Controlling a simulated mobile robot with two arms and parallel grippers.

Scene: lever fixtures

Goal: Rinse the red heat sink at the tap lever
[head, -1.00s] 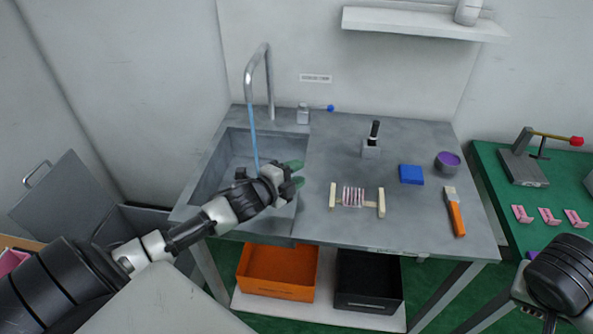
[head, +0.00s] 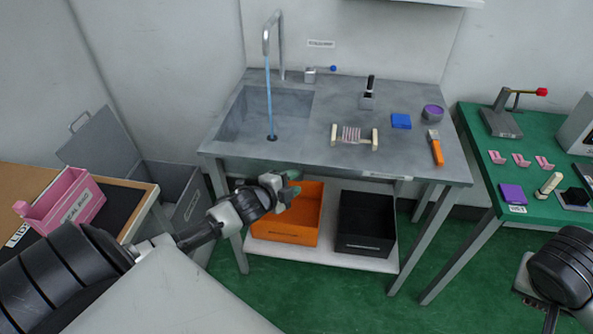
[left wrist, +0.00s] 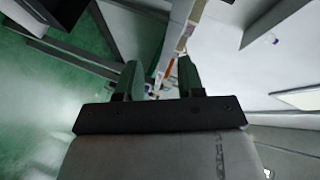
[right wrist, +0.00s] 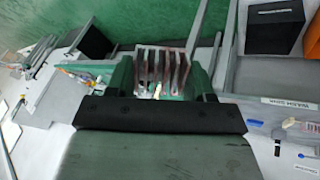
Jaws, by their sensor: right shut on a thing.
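My right gripper (right wrist: 165,80) is shut on a finned heat sink (right wrist: 158,66) with reddish-brown and silvery fins, seen in the right wrist view. In the head view only my right forearm shows at the lower right; the held part is out of sight there. The tap (head: 279,45) pours a blue stream of water (head: 268,95) into the grey sink (head: 235,122). The tap lever (head: 312,74) with a blue knob stands right of it. My left gripper (head: 292,187) is before the counter's front edge; in the left wrist view it is open and empty (left wrist: 158,78).
A pale rack (head: 354,142) with pinkish fins between its posts stands on the counter, near a blue block (head: 401,121), purple-topped bowl (head: 433,113) and orange-handled brush (head: 437,148). Orange (head: 290,215) and black (head: 364,225) bins sit below. A green table (head: 480,140) stands right.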

